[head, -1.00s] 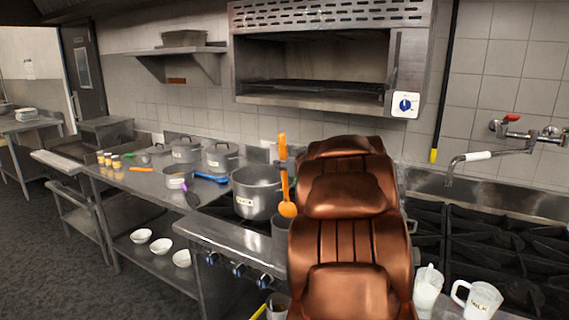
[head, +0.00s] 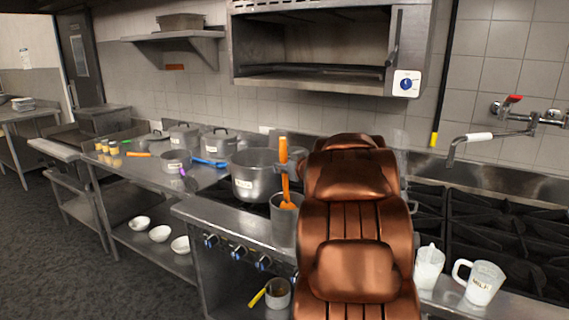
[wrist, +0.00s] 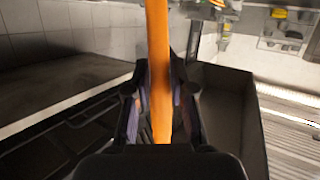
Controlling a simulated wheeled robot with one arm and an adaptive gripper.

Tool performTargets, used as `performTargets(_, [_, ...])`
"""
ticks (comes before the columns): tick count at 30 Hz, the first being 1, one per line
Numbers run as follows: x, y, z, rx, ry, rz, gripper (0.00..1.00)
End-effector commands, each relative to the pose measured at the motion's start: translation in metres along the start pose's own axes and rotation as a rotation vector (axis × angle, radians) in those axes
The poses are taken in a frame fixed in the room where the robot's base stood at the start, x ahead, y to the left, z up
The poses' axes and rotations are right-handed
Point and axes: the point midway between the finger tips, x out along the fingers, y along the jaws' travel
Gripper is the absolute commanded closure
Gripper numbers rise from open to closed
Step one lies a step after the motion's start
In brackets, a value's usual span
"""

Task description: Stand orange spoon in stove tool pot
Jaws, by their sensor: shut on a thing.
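The orange spoon (head: 285,174) is upright, bowl down and handle up. My gripper (wrist: 160,85) is shut on its handle, which also shows in the wrist view (wrist: 157,40). A grey cylindrical pot (head: 283,228), apparently the tool pot, stands on the stove front beside my copper-coloured arm. The spoon's bowl overlaps the pot's opening at rim height; how deep it sits inside is hard to tell. My arm hides the pot's right side. In the wrist view a dark grey wall stands close right of the fingers.
A large labelled pot (head: 254,178) stands just behind and left. A blue-handled utensil (head: 209,163) and lidded pots (head: 219,143) are further left. Two jugs, one marked milk (head: 481,284), stand at the front right. A yellow-handled pan (head: 277,293) is below. An oven (head: 315,50) hangs above.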

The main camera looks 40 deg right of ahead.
Motion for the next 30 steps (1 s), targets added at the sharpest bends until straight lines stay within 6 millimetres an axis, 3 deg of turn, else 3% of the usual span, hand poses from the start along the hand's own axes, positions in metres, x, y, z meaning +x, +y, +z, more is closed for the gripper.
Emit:
performTargets(15, [0.014, 0.000, 0.040, 0.000, -0.001, -0.001, 1.00])
performTargets(30, [0.016, 0.000, 0.048, -0.001, 0.001, 0.000, 1.00])
